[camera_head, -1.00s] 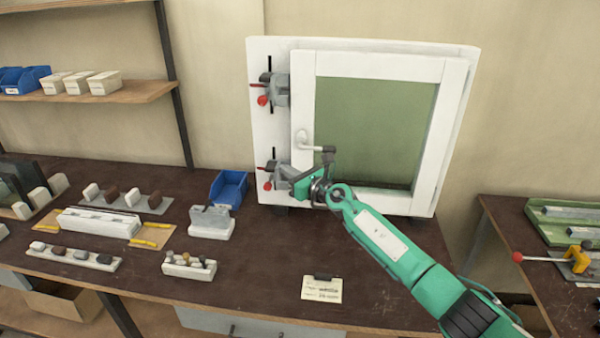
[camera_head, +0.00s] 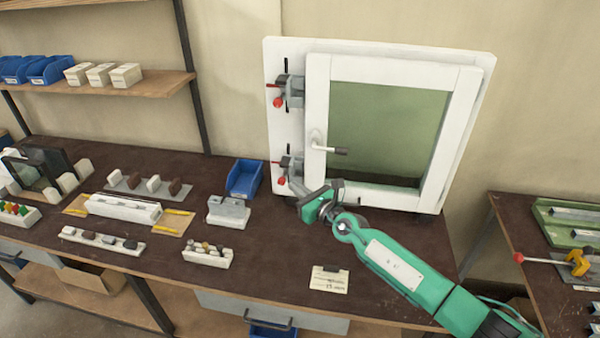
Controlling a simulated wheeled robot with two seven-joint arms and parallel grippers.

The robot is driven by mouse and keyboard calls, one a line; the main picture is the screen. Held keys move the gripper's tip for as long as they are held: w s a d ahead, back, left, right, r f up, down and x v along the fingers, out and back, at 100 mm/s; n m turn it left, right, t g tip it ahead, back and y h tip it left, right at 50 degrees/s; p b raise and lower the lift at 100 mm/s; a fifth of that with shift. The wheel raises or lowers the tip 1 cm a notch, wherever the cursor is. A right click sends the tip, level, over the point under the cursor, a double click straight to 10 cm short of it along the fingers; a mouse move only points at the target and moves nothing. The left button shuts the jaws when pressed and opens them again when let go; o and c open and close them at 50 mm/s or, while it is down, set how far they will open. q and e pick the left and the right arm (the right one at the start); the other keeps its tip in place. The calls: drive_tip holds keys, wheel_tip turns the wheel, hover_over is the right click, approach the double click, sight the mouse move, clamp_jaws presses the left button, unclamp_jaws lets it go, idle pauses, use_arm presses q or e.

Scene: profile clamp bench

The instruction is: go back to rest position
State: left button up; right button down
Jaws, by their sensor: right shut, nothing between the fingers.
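My right arm comes in from the lower right in green. Its gripper (camera_head: 297,193) is shut and empty, just in front of the lower left part of the white window frame (camera_head: 455,130). The lower clamp (camera_head: 291,168) with a red knob is right behind the gripper. The upper clamp (camera_head: 290,90) sits higher on the same left edge. The window handle (camera_head: 328,147) points to the right, above the gripper and apart from it. My left gripper is not in view.
A blue bin (camera_head: 244,179) and a grey block on a white base (camera_head: 229,211) stand left of my gripper. A card (camera_head: 329,280) lies near the bench's front edge. A second bench (camera_head: 510,235) with a green tray is at the right.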

drive_tip(key=s+d+f+m+h, duration=0.4)
drive_tip(key=s+d+m+h, duration=0.55)
drive_tip(key=m, duration=0.75)
drive_tip(key=s+d+f+m+h, duration=0.5)
drive_tip(key=s+d+m, duration=0.6)
drive_tip(key=m, duration=0.6)
drive_tip(key=s+d+f+m+g+y, duration=0.1)
drive_tip(key=s+d+f+m+g, duration=0.15)
drive_tip(key=s, duration=0.65)
drive_tip(key=s+d+f+m+g, duration=0.15)
drive_tip(key=s+m+g, duration=0.25)
drive_tip(key=s, duration=0.5)
drive_tip(key=s+d+f+m+g+y, duration=0.1)
drive_tip(key=s+d+m+g, duration=0.2)
drive_tip(key=s, duration=0.6)
wheel_tip(320, 180, down, 34)
drive_tip(key=g+b, duration=0.1)
drive_tip(key=b, duration=0.1)
drive_tip(key=s+d+f+g+b, duration=0.1)
drive_tip(key=s+d+f, duration=0.1)
drive_tip(key=s+f, duration=1.7)
drive_tip(key=shift+d+f+n, duration=0.35)
drive_tip(key=shift+d+n, duration=0.05)
drive_tip(key=shift+n, duration=0.05)
